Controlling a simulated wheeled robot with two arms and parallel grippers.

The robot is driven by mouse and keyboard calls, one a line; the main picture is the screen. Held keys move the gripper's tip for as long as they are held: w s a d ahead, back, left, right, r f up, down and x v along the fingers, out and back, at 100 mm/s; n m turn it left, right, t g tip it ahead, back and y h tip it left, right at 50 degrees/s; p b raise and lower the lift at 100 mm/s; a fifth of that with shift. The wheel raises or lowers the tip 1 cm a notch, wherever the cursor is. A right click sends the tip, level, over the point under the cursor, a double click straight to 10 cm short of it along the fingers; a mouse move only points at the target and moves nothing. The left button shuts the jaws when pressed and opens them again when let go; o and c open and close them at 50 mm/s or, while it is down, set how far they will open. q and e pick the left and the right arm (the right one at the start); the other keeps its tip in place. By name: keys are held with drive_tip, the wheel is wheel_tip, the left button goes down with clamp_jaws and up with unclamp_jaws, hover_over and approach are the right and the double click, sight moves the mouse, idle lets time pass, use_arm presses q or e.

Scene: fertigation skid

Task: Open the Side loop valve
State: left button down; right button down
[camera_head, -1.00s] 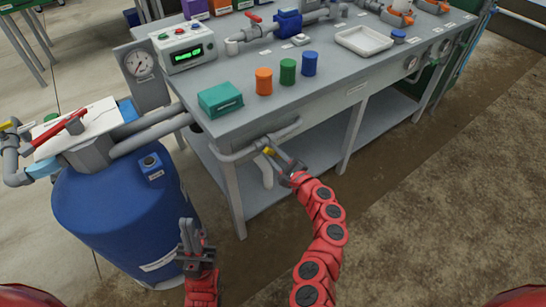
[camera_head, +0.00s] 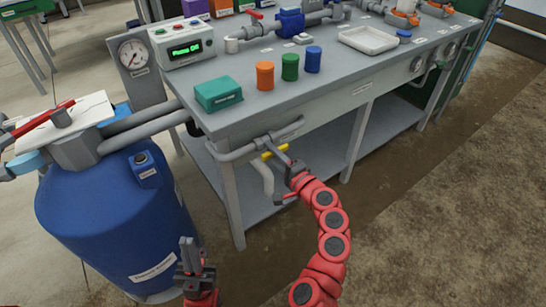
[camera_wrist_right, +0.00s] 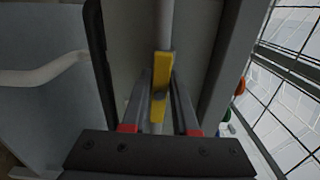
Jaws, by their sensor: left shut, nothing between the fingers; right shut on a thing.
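The valve with a yellow lever (camera_head: 275,151) sits on a grey pipe below the front edge of the bench; its label is not readable. In the right wrist view the yellow lever (camera_wrist_right: 161,75) lies between my finger pads, across a dark pivot, with the pipe behind it. My right gripper (camera_head: 271,146) is shut on the lever; its fingers also show in the right wrist view (camera_wrist_right: 160,95). In the head view the fingers partly cover the valve body. My left gripper (camera_head: 187,245) is shut and empty, low beside the blue tank.
The blue tank (camera_head: 110,225) stands at left with a red-handled valve (camera_head: 45,118) on top. The grey bench (camera_head: 230,125) carries a teal box (camera_head: 218,94), coloured cylinders and a control box (camera_head: 182,45) with a green display. A bench leg (camera_head: 231,205) is close to the valve. Floor at right is clear.

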drive_tip(key=shift+n, duration=0.4)
drive_tip(key=c, duration=0.8)
unclamp_jaws()
drive_tip(key=shift+o, duration=0.2)
drive_tip(key=p+v, duration=0.1)
drive_tip(key=v, duration=1.6)
drive_tip(key=shift+s+d, duration=0.15)
